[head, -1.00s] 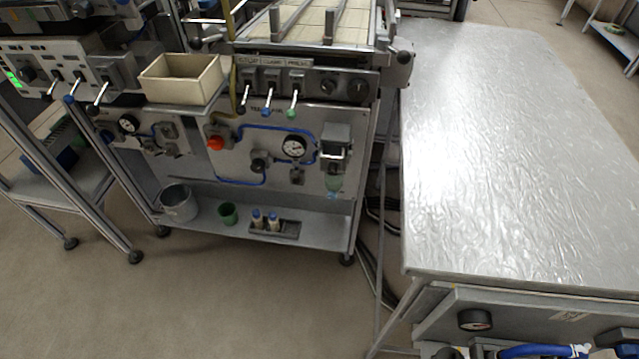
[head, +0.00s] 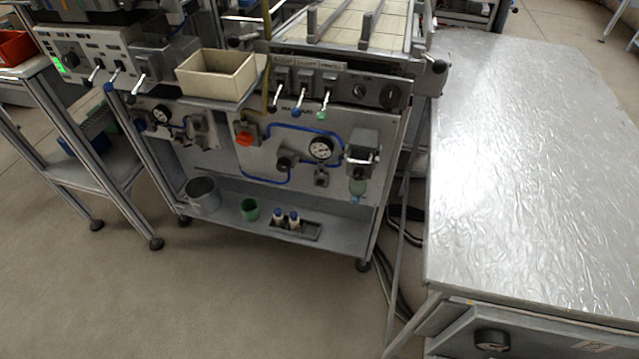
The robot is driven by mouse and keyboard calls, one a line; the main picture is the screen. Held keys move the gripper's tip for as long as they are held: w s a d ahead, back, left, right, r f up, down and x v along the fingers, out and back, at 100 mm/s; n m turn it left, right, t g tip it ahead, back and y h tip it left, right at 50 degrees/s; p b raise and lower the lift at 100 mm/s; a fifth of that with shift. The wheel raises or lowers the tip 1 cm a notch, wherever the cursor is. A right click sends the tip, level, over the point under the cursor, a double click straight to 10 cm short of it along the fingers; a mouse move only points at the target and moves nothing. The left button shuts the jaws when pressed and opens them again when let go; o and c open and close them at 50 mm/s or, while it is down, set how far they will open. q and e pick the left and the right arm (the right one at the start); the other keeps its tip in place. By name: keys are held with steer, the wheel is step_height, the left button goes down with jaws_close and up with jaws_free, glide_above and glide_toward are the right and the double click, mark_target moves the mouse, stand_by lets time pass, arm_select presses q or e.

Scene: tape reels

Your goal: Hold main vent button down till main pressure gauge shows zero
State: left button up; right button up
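A pneumatic panel stands at the centre of the head view. It carries a round white pressure gauge (head: 320,149) joined to blue tubing, and its reading is too small to tell. A smaller gauge (head: 161,114) sits at the panel's left. An orange-red knob or button (head: 244,139) is at the panel's upper left. I cannot tell which control is the main vent button. Neither of my grippers is in view.
The grey-topped table (head: 530,180) fills the right side. A cream box (head: 216,75) stands above the panel, near several levers. A metal bucket (head: 203,195) and a green cup (head: 249,209) stand on the lower shelf. The floor (head: 200,300) in front is clear.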

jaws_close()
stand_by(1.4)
